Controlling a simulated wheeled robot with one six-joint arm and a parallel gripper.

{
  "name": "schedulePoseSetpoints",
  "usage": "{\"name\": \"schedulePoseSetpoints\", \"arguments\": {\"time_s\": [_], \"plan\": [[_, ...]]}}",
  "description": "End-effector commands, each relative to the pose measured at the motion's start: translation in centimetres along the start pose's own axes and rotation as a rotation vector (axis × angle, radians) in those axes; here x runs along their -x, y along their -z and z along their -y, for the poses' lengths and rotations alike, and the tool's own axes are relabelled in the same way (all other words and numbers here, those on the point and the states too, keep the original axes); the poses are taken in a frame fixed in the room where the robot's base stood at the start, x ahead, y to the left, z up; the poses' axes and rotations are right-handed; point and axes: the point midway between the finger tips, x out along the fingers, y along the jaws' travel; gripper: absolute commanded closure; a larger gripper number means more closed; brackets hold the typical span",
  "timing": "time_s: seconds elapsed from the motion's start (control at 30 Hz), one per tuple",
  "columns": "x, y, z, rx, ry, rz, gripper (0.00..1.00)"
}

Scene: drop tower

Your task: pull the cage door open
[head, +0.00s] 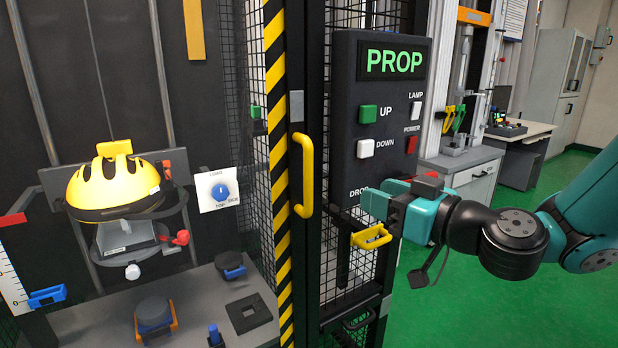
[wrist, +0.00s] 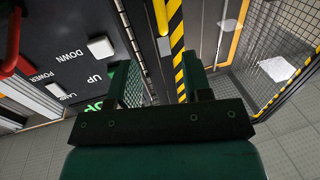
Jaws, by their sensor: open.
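The cage door is a clear panel with a yellow-black striped edge (head: 277,150) and appears closed against the black post. Its yellow upright handle (head: 304,175) is on the black frame beside the stripes. In the wrist view, the handle (wrist: 160,14) shows at the top, beyond the fingers, with the striped edge (wrist: 177,45) to its right. My gripper (head: 368,203) is right of the handle in the head view, pointing left, apart from it. In the wrist view my gripper (wrist: 158,75) is open, with nothing seen between its fingers.
The control panel (head: 375,95), with a lit PROP display and several buttons, stands behind my gripper. A yellow bracket-like piece (head: 371,237) is just below it. Behind the door are a yellow helmet (head: 110,185) and a blue dial (head: 219,191). Green floor (head: 490,315) is open at right.

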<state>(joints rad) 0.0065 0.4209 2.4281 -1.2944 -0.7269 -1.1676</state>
Motion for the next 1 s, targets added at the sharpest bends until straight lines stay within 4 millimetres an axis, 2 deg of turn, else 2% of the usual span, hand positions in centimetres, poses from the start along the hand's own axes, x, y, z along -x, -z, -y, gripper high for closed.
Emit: {"name": "schedulePoseSetpoints", "arguments": {"time_s": [0.17, 0.7, 0.83, 1.0], "plan": [[-2.3, 0.5, 0.0, 0.002, -0.003, -0.003, 0.55], [-14.1, 0.7, 0.0, 0.004, -0.002, -0.004, 0.55], [-15.9, 0.5, -0.1, 0.004, -0.003, -0.004, 0.55], [-17.0, 0.2, -0.1, 0.003, -0.005, -0.004, 0.55]]}}
